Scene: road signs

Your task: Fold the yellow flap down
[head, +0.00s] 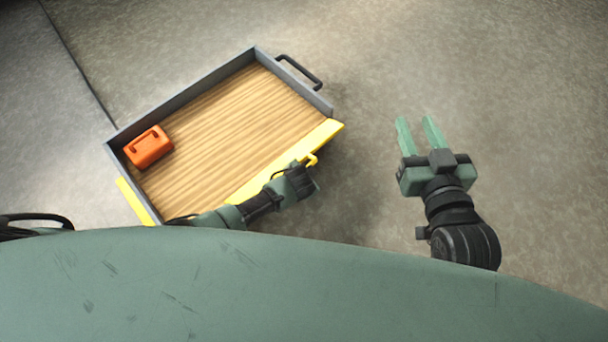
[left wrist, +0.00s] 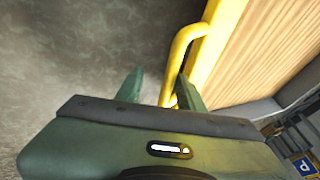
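The yellow flap (head: 325,131) runs along the near right side of a wood-floored tray (head: 225,125) with grey walls. It shows as a narrow strip, and I cannot tell its exact tilt. A yellow handle (head: 311,160) sticks out from its outer side. My left gripper (head: 307,172) is at this handle. In the left wrist view, the flap (left wrist: 222,35) borders the wood, and the handle (left wrist: 178,50) reaches between the spread fingers of my left gripper (left wrist: 160,90), with a gap to the left finger. My right gripper (head: 418,128) is open and empty, right of the tray.
An orange box (head: 148,147) sits in the tray's left corner. A black handle (head: 300,70) is on the far right wall. Another yellow strip (head: 136,201) edges the near left side. A blue P sign (left wrist: 305,167) shows in the left wrist view. The floor on the right is clear.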

